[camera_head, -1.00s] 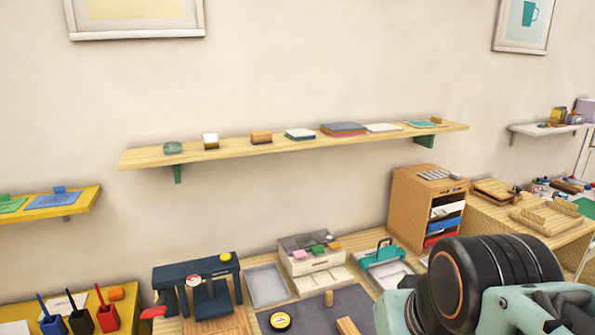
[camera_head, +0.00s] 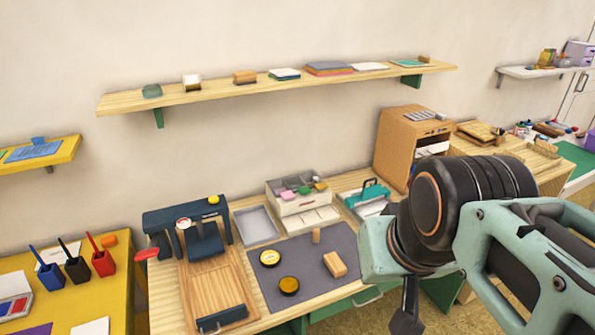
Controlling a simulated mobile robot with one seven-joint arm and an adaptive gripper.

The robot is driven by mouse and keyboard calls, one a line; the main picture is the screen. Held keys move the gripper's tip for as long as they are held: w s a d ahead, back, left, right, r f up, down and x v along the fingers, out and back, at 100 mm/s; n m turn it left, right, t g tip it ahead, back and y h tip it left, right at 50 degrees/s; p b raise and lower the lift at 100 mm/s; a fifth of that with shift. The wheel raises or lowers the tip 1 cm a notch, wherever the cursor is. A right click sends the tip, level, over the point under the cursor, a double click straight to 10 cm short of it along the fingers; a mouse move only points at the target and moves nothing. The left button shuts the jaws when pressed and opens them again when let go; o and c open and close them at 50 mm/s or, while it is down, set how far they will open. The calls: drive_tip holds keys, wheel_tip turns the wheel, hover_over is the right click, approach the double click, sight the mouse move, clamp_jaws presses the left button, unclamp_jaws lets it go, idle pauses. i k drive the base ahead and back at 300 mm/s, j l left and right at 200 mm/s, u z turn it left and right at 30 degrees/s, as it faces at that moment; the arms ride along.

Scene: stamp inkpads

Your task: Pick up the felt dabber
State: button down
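I cannot tell for sure which thing is the felt dabber. On the grey mat (camera_head: 300,255) of the wooden desk stand a small upright wooden piece (camera_head: 316,236) and a larger wooden block (camera_head: 335,264). A white-and-brown block (camera_head: 192,83) and a wooden block (camera_head: 244,77) sit on the long wall shelf. My arm fills the lower right. A dark part of my gripper (camera_head: 407,314) hangs below it at the lower edge, right of the mat and apart from these pieces. Its fingers are mostly hidden, and nothing held is visible.
Two round inkpad tins (camera_head: 289,286) (camera_head: 270,258) lie on the mat. A dark press (camera_head: 190,222) with a wooden board stands left, and a drawer box (camera_head: 298,200) behind. A wooden cabinet (camera_head: 410,145) stands right, near my arm. The yellow table (camera_head: 110,275) holds pen cups.

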sight(316, 231)
drive_tip(key=i+l+u, duration=0.35)
drive_tip(key=l, duration=0.3)
drive_tip(key=i+l+u, duration=0.4)
drive_tip(key=l, duration=0.35)
